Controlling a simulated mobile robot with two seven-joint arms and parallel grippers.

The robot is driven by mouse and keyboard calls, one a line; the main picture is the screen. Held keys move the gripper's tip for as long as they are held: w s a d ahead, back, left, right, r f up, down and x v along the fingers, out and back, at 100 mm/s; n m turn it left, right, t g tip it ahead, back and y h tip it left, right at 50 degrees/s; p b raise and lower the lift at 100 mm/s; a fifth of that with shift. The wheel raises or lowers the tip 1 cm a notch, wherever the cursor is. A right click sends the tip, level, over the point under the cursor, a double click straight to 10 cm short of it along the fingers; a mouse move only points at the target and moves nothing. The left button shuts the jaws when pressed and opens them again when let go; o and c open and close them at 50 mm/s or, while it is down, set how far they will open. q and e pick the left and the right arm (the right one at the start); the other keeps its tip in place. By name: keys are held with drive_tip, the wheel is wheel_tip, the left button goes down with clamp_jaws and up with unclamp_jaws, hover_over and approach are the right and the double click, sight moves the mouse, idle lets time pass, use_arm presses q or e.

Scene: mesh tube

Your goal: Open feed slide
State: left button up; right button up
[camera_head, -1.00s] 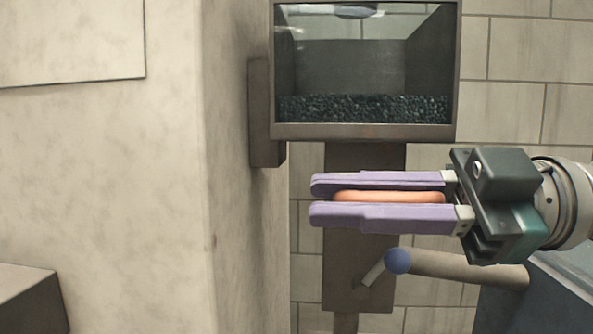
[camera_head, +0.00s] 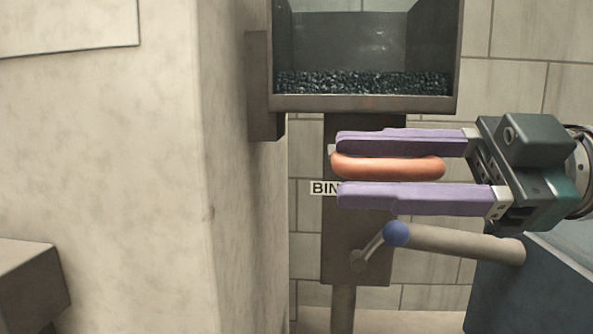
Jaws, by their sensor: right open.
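An orange rounded bar (camera_head: 388,167), which looks like the feed slide's handle, lies level in front of the grey column below a hopper (camera_head: 362,104). My right gripper (camera_head: 338,170) comes in from the right with its purple fingers open, one above and one below the bar. The bar lies in the gap between them in the picture; the fingers are not closed on it, and I cannot tell the depth between them. The slide plate itself is mostly hidden behind the gripper. My left gripper is not in view.
The hopper holds dark pellets (camera_head: 360,83). A "BIN" label (camera_head: 324,188) is partly covered by the lower finger. A pale wall (camera_head: 110,170) fills the left; a blue bin (camera_head: 535,285) stands lower right.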

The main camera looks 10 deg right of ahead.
sight(447, 175)
drive_tip(key=b+v, duration=0.2)
drive_tip(key=v, duration=0.4)
drive_tip(key=shift+d+f, duration=0.15)
drive_tip(key=shift+d, duration=0.15)
drive_tip(key=shift+s+d, duration=0.25)
drive_tip(key=shift+d, duration=0.3)
